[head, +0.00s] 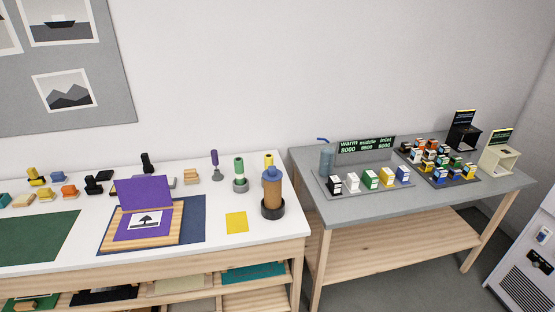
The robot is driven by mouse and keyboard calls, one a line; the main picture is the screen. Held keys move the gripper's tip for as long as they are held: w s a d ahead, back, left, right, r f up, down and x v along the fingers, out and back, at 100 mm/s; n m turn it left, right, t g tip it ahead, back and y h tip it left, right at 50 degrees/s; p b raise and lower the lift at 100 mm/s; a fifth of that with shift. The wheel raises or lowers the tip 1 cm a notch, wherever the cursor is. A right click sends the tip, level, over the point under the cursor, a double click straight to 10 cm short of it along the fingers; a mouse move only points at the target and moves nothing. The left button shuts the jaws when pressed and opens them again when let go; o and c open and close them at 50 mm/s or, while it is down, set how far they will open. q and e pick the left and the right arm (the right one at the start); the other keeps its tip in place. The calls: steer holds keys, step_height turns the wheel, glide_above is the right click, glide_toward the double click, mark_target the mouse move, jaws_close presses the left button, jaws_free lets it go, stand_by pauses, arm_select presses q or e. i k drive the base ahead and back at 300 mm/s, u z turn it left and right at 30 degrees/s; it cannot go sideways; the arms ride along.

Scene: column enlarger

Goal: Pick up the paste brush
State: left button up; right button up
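I cannot tell for sure which thing is the paste brush. On the white table, a slim purple-handled tool (214,163) stands upright at the back. Beside it a green-topped tool (239,170) stands in a grey base, and a yellow-topped thing (269,159) is partly hidden behind a brown bottle with a blue cap (272,190). On the grey table, a blue-grey cup (326,159) has a dark blue piece (322,140) at its top; whether this is a handle is too small to tell. Neither gripper is in view.
A purple easel-like frame (150,197) with a picture stands on a wooden board on a dark blue mat (193,211). A yellow square (236,222) lies flat nearby. Several small boxes (370,180) fill the grey table (400,206).

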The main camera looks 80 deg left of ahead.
mark_target(191, 177)
steer(key=u, duration=3.95)
